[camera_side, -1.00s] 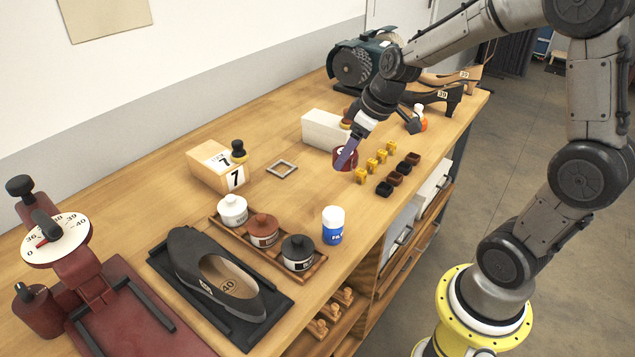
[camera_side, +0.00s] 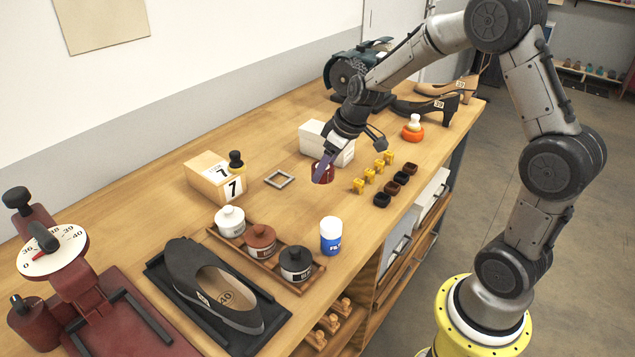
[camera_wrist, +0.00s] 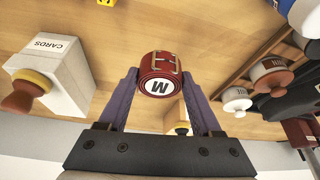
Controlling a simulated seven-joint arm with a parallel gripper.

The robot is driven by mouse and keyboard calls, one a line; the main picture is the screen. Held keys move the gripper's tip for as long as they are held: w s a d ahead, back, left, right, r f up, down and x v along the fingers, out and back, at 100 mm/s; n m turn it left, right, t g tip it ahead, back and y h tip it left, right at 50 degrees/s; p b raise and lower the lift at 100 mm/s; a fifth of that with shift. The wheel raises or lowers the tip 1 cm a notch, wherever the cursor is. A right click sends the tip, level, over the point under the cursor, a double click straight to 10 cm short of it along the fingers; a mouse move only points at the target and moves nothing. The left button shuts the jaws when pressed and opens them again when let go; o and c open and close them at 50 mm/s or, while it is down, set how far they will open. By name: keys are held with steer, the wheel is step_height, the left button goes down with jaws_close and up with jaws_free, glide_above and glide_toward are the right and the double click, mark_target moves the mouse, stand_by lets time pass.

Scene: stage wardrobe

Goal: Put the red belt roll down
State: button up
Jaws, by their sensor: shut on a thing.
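The red belt roll (camera_wrist: 160,67) is a dark red coil with a metal buckle and a white disc marked M. In the wrist view it sits between the two purple fingers of my gripper (camera_wrist: 161,88), which is shut on it. In the side view my gripper (camera_side: 323,173) is over the middle of the bench, left of the yellow pieces, and mostly hides the red belt roll (camera_side: 328,171). I cannot tell whether the roll touches the bench top.
A grey square frame (camera_side: 280,179) lies flat, left of my gripper. The white card box (camera_side: 312,138) stands behind it. Several yellow (camera_side: 369,175) and dark small pieces lie to the right. A wooden number box (camera_side: 207,177), a jar tray (camera_side: 262,267) and a blue-white can (camera_side: 331,236) stand nearby.

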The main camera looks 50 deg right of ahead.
mark_target(312, 192)
steer(key=w+f, duration=0.2)
steer(key=f, duration=0.1)
steer(key=shift+w+d+f, duration=0.25)
steer(key=shift+w+d, duration=0.05)
steer(key=shift+w, duration=0.1)
steer(key=shift+f, duration=1.4)
steer(key=shift+f, duration=0.15)
steer(key=o, duration=1.4)
steer(key=shift+o, duration=0.2)
